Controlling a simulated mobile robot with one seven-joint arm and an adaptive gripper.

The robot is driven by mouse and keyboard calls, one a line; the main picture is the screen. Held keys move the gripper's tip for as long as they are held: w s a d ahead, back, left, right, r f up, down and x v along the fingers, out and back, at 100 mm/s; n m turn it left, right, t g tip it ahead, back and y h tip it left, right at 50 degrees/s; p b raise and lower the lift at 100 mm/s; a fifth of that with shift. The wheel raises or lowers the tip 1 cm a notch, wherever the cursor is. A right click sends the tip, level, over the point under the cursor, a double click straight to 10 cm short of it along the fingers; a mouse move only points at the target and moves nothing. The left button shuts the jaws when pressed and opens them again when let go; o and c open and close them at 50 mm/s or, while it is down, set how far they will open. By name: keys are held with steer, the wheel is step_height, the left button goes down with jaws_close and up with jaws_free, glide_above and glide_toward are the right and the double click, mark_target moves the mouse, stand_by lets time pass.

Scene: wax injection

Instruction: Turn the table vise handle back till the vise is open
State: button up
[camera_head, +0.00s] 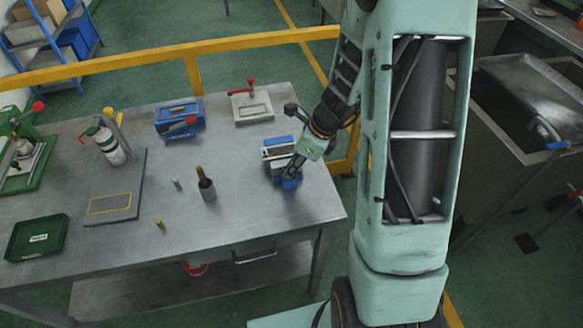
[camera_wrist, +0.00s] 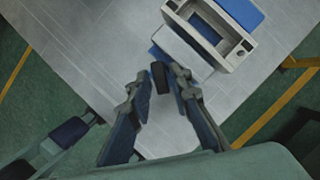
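The blue and grey table vise (camera_head: 279,151) sits near the right edge of the workbench. In the wrist view the vise (camera_wrist: 238,55) shows from above, with light grey jaw parts around a darker slot. The vise handle (camera_wrist: 157,78) shows as a small dark upright piece at the front of the vise. My gripper (camera_head: 289,178) reaches down to the near side of the vise. The handle is hidden by the gripper in the head view.
The metal workbench (camera_head: 240,200) also bears a second blue vise (camera_head: 180,119), a clamp plate with a red handle (camera_head: 251,105), a wooden-handled tool (camera_head: 206,185), a spray bottle (camera_head: 107,145) and a green tray (camera_head: 37,238). A yellow rail (camera_head: 150,62) runs behind it.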

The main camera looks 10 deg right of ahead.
steer(key=shift+a+f, duration=0.1)
steer(key=shift+f, duration=0.15)
jaws_close()
steer(key=n+g, duration=0.1)
steer(key=n, duration=0.2)
steer(key=shift+w+y, duration=0.15)
steer(key=shift+y, duration=0.15)
steer(key=shift+n+g, duration=0.7)
steer(key=shift+n, duration=1.1)
